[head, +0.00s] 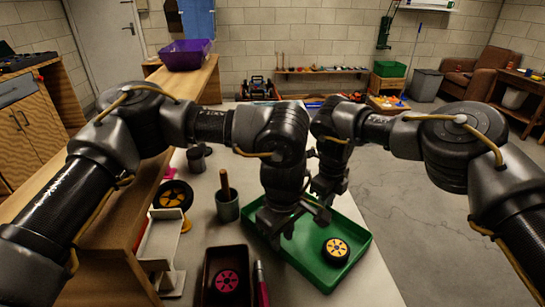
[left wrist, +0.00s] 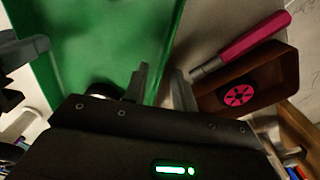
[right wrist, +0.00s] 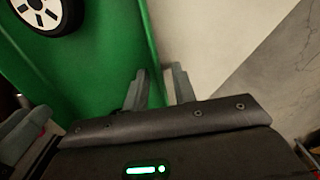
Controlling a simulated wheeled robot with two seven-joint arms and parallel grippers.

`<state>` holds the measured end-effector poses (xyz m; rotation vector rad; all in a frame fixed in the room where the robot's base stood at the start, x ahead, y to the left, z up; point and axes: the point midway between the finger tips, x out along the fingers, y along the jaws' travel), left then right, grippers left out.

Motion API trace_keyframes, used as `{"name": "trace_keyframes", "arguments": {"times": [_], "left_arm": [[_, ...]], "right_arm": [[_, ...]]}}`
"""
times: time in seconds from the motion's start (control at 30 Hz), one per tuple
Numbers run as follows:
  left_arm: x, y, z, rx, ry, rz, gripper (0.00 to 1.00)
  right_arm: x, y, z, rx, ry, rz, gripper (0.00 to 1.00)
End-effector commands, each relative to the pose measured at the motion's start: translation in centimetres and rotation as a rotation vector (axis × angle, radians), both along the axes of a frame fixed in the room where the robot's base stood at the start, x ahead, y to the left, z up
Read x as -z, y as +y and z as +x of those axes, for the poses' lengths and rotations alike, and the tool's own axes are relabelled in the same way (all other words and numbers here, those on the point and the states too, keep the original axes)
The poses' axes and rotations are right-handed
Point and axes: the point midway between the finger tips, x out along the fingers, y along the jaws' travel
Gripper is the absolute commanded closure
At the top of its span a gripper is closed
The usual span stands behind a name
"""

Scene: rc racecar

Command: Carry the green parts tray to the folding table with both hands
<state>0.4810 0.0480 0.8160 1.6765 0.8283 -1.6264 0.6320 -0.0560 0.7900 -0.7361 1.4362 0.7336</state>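The green parts tray (head: 300,262) is over the pale tabletop, with a black wheel with a yellow hub (head: 336,250) inside. My left gripper (head: 272,232) is at its left wall; in the left wrist view (left wrist: 159,85) the fingers flank the wall closely. My right gripper (head: 328,198) is at the tray's far side, partly hidden by the left arm; in the right wrist view (right wrist: 160,85) its fingers flank the green wall with a narrow gap. I cannot tell whether the tray is raised. I cannot identify the folding table.
A purple crate (head: 186,54) sits on a wooden bench behind. The concrete floor (head: 400,220) at right is clear.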

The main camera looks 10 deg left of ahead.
Motion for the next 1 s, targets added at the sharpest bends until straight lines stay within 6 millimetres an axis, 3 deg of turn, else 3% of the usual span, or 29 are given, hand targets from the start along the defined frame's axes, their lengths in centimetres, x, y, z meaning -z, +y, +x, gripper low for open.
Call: {"name": "trace_keyframes", "arguments": {"times": [0.03,0.3,0.5,0.83,1.0], "left_arm": [[1.1,-0.2,-0.4,0.006,0.015,0.0,0.73],[-3.8,0.0,0.0,-0.003,-0.001,0.0,0.73],[-6.4,0.1,0.0,-0.005,-0.01,0.0,0.73],[-7.4,0.0,0.0,-0.004,-0.013,0.0,0.73],[-7.4,0.0,0.0,-0.003,-0.014,0.0,0.73]], "right_arm": [[1.2,0.0,0.1,0.0,0.001,0.0,0.73],[1.4,0.2,0.3,-0.003,0.006,-0.001,0.73],[1.1,0.2,0.3,-0.003,0.005,0.0,0.73],[0.7,0.0,0.4,0.0,0.004,-0.001,0.73],[-1.5,0.0,0.4,0.0,0.001,-0.001,0.73]]}}
